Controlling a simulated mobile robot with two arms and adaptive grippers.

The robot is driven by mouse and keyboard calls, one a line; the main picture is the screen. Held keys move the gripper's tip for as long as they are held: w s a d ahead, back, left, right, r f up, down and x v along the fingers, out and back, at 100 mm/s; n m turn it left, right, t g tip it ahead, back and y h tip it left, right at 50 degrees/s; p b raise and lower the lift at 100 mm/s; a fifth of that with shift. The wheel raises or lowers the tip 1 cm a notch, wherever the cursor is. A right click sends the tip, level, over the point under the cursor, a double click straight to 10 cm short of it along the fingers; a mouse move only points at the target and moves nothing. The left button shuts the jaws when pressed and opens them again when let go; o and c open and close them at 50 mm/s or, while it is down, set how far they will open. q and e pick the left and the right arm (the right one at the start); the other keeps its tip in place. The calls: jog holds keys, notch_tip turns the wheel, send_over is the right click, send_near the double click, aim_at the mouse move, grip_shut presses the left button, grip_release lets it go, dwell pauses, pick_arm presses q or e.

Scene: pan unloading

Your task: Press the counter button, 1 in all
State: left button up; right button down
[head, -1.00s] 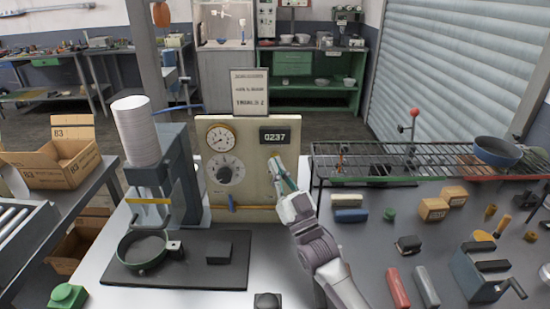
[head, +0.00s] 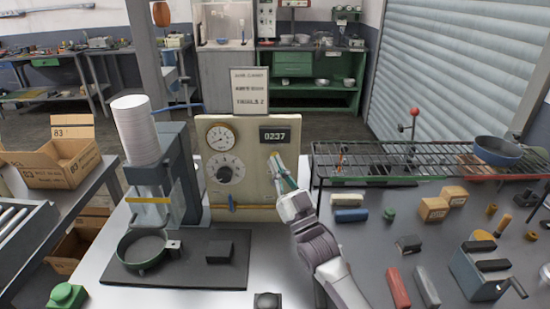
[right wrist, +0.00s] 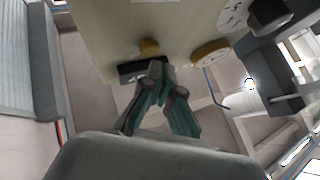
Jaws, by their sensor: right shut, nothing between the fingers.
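The counter (head: 280,136) is a dark display set in the upper right of the cream panel (head: 250,160), and it reads 0237. My right gripper (head: 274,158) is shut and empty, its tips in front of the panel just below the display. In the right wrist view the panel appears upside down. There a small brass-coloured button (right wrist: 149,46) sits beside the dark display housing (right wrist: 128,71), close to my fingertips. I cannot tell whether they touch it. In the head view my gripper hides the button. My left gripper is not in view.
A gauge (head: 220,137) and a dial (head: 226,169) are on the panel's left. A press with a stack of white discs (head: 135,128) stands further left. A wire rack (head: 400,161) holding a blue pan (head: 497,151) is right of my arm. Small blocks and tools lie below it.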

jog(key=shift+w, duration=0.3)
jog(key=shift+w+b, duration=0.4)
jog(key=shift+b, duration=0.1)
dwell(0.5)
jog(key=shift+s, duration=0.1)
jog(key=shift+s+p, duration=0.6)
jog(key=shift+s, duration=0.2)
jog(key=s+p, duration=0.3)
jog(key=s, duration=0.2)
dwell(0.4)
